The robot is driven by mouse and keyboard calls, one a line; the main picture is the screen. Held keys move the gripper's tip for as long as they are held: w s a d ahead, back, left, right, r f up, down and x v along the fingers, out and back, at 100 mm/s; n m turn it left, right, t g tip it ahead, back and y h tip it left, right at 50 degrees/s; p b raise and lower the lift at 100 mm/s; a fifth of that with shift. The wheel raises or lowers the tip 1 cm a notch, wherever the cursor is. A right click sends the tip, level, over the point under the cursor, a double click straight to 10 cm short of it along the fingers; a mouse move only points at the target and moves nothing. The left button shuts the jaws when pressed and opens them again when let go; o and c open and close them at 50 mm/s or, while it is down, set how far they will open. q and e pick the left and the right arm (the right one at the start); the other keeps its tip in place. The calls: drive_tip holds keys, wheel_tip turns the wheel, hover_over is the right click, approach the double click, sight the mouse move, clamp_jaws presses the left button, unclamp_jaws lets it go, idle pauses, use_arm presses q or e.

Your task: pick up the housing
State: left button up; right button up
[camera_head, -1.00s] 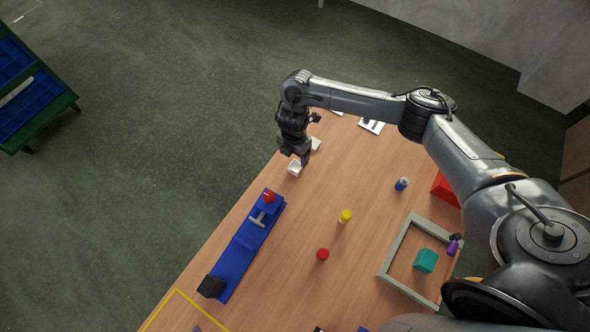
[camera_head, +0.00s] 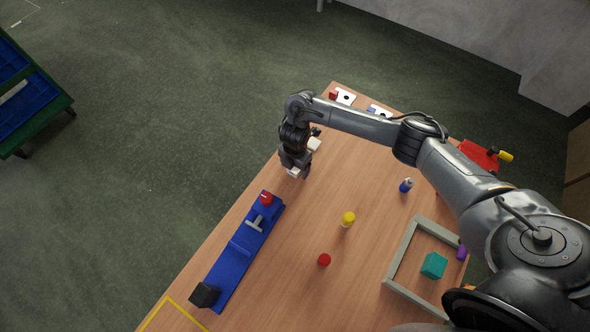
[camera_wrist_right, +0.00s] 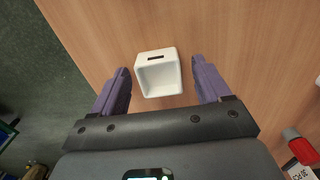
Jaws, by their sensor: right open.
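The housing is a small white open box with a dark slot on its top wall (camera_wrist_right: 157,58). It lies on the wooden table, between the two purple fingers of my right gripper (camera_wrist_right: 161,66) in the wrist view, with a gap to each finger. In the head view the right gripper (camera_head: 298,172) is over the table's left edge, and a bit of the white housing (camera_head: 293,173) shows below it. The right gripper is open and empty. My left gripper is not in view.
Another white piece (camera_head: 314,144) lies just behind the gripper. A blue fixture with a red part (camera_head: 242,250) stands in front.

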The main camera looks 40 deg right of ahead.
drive_tip(key=c, duration=1.1)
drive_tip(key=shift+r, duration=0.15)
